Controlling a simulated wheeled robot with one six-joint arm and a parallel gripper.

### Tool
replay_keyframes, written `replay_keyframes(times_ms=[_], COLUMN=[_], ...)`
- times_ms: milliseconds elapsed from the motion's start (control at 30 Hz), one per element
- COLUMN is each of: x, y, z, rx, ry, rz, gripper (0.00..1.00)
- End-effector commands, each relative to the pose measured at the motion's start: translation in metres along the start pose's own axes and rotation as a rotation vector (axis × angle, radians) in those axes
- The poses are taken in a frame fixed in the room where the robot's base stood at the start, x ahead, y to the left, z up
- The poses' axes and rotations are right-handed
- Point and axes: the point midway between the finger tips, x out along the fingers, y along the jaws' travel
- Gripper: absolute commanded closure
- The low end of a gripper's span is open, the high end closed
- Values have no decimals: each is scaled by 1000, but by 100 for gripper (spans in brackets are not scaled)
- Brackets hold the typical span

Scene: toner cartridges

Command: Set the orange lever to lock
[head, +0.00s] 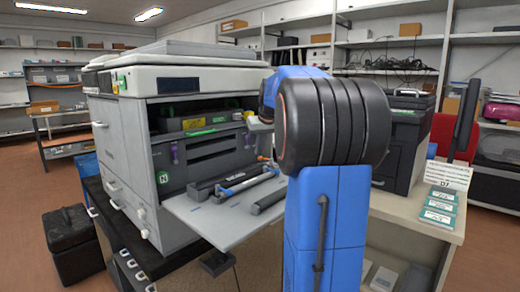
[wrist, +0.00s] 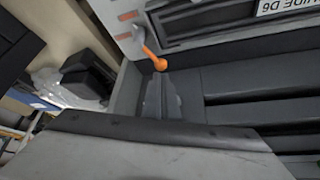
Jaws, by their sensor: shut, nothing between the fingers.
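The orange lever (wrist: 151,53) shows in the wrist view at the upper middle. It slants from a pale grey panel down to a round orange knob. Short orange marks (wrist: 128,15) are on that panel. My gripper (wrist: 160,76) appears as narrow grey fingers close together, with nothing between them, and their tips are just below the knob. I cannot tell whether they touch it. In the head view my arm hides the gripper, and the lever cannot be made out clearly. The printer (head: 126,135) stands open in the head view.
The printer's open front flap (head: 205,222) bears long dark parts, including a dark bar (head: 268,201). A side table (head: 440,232) with a second dark printer (head: 405,140) and teal cards (head: 440,205) is at right. A black case (head: 72,240) stands on the floor.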

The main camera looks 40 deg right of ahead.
Motion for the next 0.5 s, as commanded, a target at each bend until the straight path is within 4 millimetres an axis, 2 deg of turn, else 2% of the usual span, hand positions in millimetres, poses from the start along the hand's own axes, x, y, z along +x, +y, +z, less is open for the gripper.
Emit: replay_keyframes(times_ms=[500], x=[-10], y=[-10], z=[19], rx=[-404], ry=[-1], rz=[-235], gripper=[100])
